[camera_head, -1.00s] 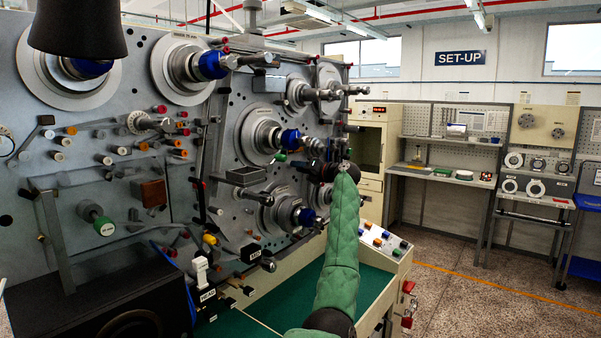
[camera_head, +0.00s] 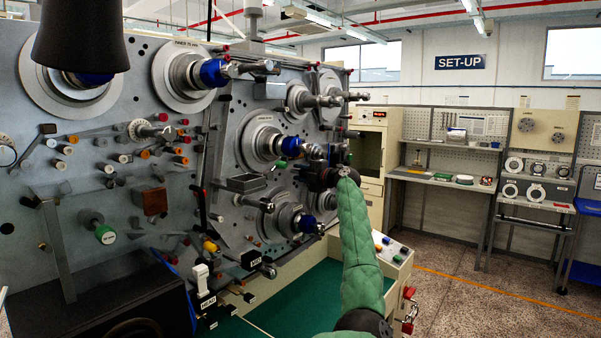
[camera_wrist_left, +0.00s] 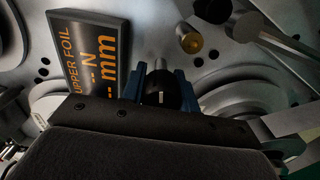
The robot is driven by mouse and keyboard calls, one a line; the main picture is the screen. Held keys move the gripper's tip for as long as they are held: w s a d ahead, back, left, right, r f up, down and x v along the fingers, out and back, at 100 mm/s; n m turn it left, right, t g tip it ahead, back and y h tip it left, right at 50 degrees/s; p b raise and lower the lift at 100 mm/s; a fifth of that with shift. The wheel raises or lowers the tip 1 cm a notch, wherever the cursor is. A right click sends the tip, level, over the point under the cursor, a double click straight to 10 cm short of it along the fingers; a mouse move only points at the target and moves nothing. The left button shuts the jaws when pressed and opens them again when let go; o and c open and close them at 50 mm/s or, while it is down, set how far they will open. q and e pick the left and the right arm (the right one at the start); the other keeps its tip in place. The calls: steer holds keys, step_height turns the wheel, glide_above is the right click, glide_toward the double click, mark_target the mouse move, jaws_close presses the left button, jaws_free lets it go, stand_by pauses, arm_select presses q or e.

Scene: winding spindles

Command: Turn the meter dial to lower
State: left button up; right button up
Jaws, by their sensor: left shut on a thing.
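In the left wrist view a black knob with a white mark (camera_wrist_left: 161,98), which looks like the meter dial, sits between the two blue fingers of my left gripper (camera_wrist_left: 160,84). The fingers are closed on its sides. In the head view my left gripper (camera_head: 318,174) is at the right part of the grey machine face and hides the dial. My right gripper is out of view.
The grey winding machine (camera_head: 110,170) carries several protruding spindles close around my left gripper, with a blue-collared one (camera_head: 306,222) below. A brass-coloured peg (camera_wrist_left: 190,43) stands near the dial. A control box with buttons (camera_head: 392,246) is at lower right; open floor lies beyond.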

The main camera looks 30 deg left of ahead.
arm_select(q)
steer(key=m+p, duration=0.4)
steer(key=m, duration=0.3)
steer(key=shift+w+d+r, duration=0.1)
steer(key=shift+r, duration=0.05)
steer(key=shift+m, duration=0.3)
steer(key=shift+m+p, duration=0.4)
steer(key=shift+p, duration=0.05)
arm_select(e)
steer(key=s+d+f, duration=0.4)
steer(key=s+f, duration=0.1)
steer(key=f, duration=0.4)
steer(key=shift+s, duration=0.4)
arm_select(q)
steer(key=o, duration=1)
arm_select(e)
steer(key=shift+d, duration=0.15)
